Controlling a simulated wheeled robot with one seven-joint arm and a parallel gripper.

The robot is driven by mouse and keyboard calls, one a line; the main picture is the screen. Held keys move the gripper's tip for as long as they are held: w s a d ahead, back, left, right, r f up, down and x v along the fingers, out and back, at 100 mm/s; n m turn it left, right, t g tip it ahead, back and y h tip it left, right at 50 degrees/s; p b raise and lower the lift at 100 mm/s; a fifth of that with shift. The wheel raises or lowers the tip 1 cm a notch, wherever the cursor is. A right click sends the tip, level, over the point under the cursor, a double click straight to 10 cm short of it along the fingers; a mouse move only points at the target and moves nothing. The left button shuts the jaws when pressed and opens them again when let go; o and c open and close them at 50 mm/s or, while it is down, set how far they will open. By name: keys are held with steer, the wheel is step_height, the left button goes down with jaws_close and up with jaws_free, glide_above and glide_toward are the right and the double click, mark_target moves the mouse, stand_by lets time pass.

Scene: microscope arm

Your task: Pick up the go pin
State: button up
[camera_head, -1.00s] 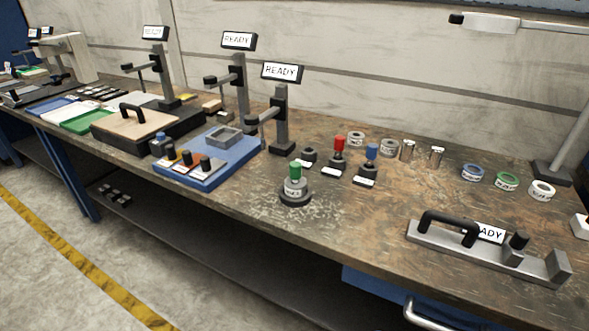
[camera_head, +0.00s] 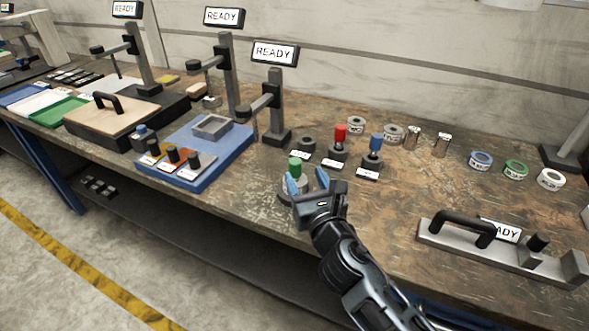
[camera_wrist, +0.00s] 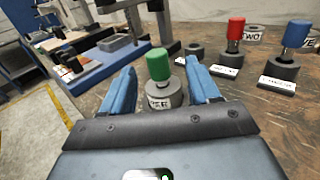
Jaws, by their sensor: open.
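A green-topped pin (camera_head: 295,167), which looks like the go pin, stands upright in a round grey gauge base (camera_head: 284,190) near the bench's front edge. My gripper (camera_head: 307,181) is open and empty, its blue fingers close to the pin and partly covering the base. In the wrist view the green pin (camera_wrist: 158,65) shows between the two fingers (camera_wrist: 160,84), a little beyond their tips as far as I can tell. Its labelled base (camera_wrist: 164,95) shows below it, partly hidden by my gripper body.
A red-topped pin (camera_head: 340,134) and a blue-topped pin (camera_head: 376,143) stand in dark holders behind. A blue tray fixture (camera_head: 225,160) lies to the left. A grey bar with a black handle (camera_head: 462,228) lies to the right. Labelled rings (camera_head: 516,169) sit farther back.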

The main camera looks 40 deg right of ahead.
mark_target(297, 165)
steer(key=x, duration=0.3)
steer(key=p+x, duration=0.1)
steer(key=x, duration=0.2)
steer(key=shift+w+r, duration=0.1)
steer(key=shift+w, duration=0.4)
steer(key=shift+a, duration=0.1)
steer(key=c, duration=1)
jaws_close()
steer(key=shift+r, duration=0.1)
